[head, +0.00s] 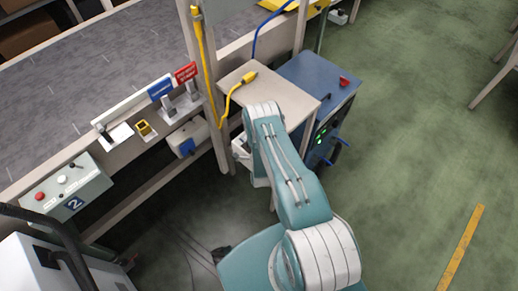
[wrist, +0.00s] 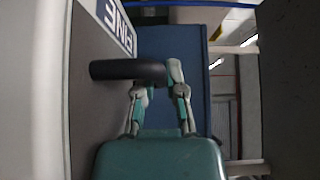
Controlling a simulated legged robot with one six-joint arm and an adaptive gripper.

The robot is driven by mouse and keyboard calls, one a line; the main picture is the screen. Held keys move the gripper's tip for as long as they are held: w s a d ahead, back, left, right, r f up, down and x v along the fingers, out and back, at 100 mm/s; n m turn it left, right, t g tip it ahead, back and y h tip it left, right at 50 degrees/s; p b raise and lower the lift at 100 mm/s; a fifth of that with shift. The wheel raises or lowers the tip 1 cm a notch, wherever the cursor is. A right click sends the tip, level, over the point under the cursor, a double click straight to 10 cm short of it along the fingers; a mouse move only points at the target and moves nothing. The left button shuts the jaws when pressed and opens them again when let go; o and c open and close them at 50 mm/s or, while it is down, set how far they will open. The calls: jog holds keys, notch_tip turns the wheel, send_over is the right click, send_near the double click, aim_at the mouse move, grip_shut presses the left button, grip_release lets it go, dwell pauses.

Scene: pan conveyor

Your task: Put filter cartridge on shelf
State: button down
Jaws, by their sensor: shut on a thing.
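In the head view my teal arm reaches forward to a beige-topped stand (head: 284,90); the gripper and cartridge are hidden behind the arm. I cannot tell which surface is the task's shelf.
A blue cabinet (head: 322,76) with green lights stands right of the beige top. A yellow cable (head: 236,92) hangs over that top. At left are the conveyor (head: 95,75) and a control box (head: 62,190). In the wrist view a lettered sign (wrist: 116,24) is close. Open green floor lies at right.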

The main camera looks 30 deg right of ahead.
notch_tip(320, 180, down, 7)
jog(key=shift+d+r, duration=0.1)
dwell(0.4)
jog(key=c, duration=0.7)
grip_release()
jog(key=v, duration=1.2)
